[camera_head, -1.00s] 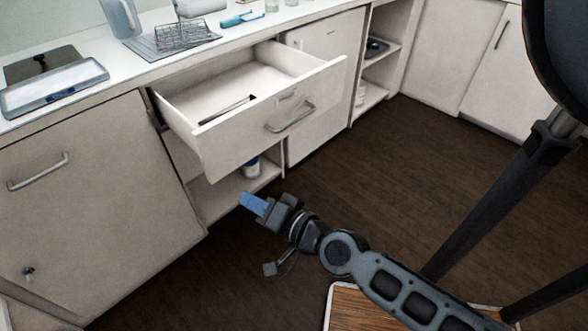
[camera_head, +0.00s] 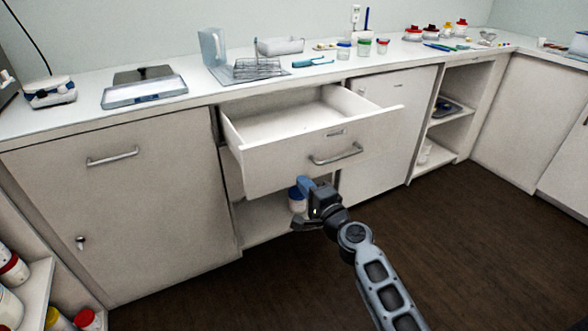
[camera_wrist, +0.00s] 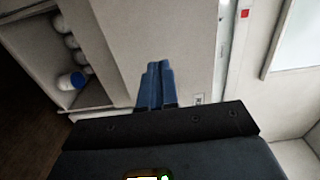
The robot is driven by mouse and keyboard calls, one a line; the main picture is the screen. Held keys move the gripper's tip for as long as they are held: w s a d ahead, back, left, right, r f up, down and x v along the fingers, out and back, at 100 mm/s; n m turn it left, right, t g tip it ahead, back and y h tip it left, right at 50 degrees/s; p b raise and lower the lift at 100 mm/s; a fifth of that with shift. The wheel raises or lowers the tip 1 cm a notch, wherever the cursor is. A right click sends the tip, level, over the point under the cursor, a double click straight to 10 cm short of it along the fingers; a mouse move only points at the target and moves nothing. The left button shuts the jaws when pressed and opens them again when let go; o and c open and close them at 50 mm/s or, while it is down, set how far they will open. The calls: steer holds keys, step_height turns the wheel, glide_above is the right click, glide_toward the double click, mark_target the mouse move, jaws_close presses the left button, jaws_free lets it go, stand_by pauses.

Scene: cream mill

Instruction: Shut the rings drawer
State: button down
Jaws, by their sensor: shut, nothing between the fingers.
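The open drawer (camera_head: 290,165) juts out from under the counter in the head view. Its white front has a metal bar handle (camera_head: 336,155) and a small label too small to read. The visible part of its inside looks empty. My gripper (camera_head: 305,184) has blue fingers and is shut with nothing in it. In the head view it appears at the lower edge of the drawer front, left of and below the handle. In the wrist view my shut fingers (camera_wrist: 157,82) overlap a pale panel (camera_wrist: 150,35), likely the drawer front. I cannot tell whether they touch it.
Below the drawer is an open shelf with a white, blue-lidded jar (camera_head: 297,198). A closed cabinet door (camera_head: 130,205) is on the left. The counter holds a scale (camera_head: 145,92), a wire rack (camera_head: 258,68) and several small jars. The dark floor (camera_head: 440,230) at right is clear.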

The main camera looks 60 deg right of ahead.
mark_target(288, 165)
steer(key=shift+p+x, duration=0.3)
steer(key=shift+x, duration=2.85)
steer(key=shift+w, duration=0.1)
